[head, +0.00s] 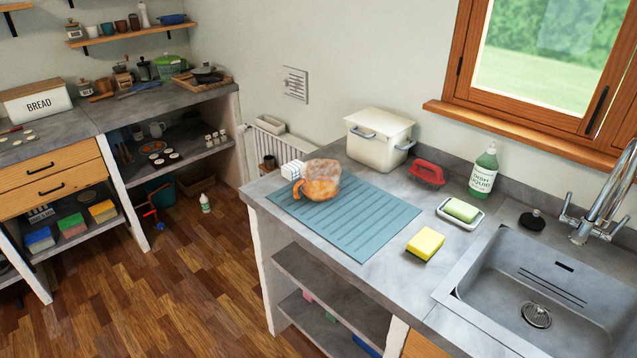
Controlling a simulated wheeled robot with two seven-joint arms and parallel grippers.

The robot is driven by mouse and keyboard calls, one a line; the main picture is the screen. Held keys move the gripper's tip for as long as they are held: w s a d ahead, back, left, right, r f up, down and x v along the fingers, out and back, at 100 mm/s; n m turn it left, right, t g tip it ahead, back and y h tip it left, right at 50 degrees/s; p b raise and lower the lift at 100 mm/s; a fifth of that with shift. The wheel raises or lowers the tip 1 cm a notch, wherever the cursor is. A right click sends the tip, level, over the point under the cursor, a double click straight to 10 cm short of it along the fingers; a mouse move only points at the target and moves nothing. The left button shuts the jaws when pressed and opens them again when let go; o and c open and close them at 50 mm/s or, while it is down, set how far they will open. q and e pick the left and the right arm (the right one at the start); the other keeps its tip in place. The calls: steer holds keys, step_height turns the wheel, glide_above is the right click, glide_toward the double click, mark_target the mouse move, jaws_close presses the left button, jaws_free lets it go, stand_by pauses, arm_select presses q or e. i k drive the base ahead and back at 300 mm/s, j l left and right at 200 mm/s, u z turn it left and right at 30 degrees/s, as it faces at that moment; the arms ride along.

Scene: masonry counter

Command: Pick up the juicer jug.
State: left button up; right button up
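The juicer jug (320,183) appears to be the orange, see-through vessel on the blue ribbed mat (365,228). It stands near the mat's far left part, with its handle (298,190) toward the left. Its upper part looks paler and greyish. A small white ribbed item (291,171) is just behind it to the left, and I cannot tell if they touch. Neither of my grippers shows in the head view.
The sink (530,290) is farther right. The mat's right part is clear.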

mark_target(316, 183)
steer(key=i+j+z, duration=0.3)
steer(key=j, duration=0.35)
steer(key=i+j+z, duration=0.3)
steer(key=j, duration=0.4)
steer(key=i+j+z, duration=0.15)
steer(key=j, duration=0.25)
steer(key=i+j+z, duration=0.15)
steer(key=j, duration=0.25)
steer(key=i, duration=0.05)
